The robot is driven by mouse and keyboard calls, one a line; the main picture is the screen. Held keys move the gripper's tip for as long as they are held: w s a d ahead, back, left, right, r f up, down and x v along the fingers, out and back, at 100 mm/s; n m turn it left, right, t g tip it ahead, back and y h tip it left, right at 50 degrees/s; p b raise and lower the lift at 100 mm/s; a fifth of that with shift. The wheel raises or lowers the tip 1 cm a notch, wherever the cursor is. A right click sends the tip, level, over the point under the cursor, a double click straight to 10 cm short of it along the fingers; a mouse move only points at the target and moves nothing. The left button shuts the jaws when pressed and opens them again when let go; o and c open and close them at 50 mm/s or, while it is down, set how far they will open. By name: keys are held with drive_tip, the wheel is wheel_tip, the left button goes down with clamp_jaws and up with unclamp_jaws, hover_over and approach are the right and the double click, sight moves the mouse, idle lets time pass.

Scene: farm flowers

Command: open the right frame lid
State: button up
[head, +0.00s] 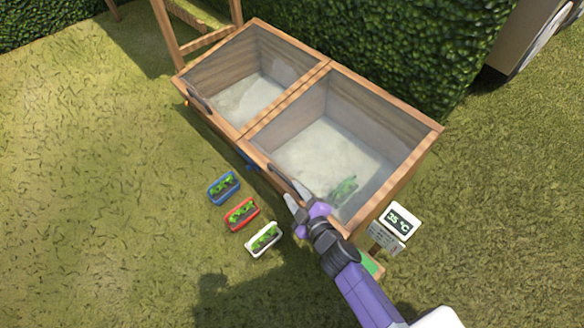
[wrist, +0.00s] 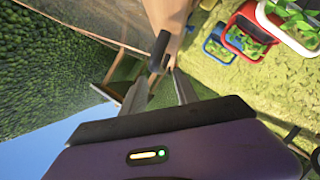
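The wooden cold frame (head: 330,66) has two glazed lids side by side, and both look shut. The right frame lid (head: 345,135) has a dark bar handle (head: 284,177) on its front edge. My gripper (head: 293,196) is at that front edge, beside the handle's right end. In the wrist view the fingers of my gripper (wrist: 160,90) are apart, with a dark handle (wrist: 160,50) just beyond the tips, roughly in line with the gap. I cannot tell whether a finger touches it. A green plant (head: 343,189) shows through the right lid's glass.
Blue (head: 223,187), red (head: 241,213) and white (head: 263,239) planters with seedlings stand on the grass in front of the frame. A hedge (head: 400,50) is close behind. The grass at left is clear.

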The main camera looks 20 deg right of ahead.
sight(287, 183)
drive_tip(key=b+x, duration=0.2)
drive_tip(key=x, duration=0.5)
drive_tip(key=shift+w, duration=0.35)
clamp_jaws()
idle(1.1)
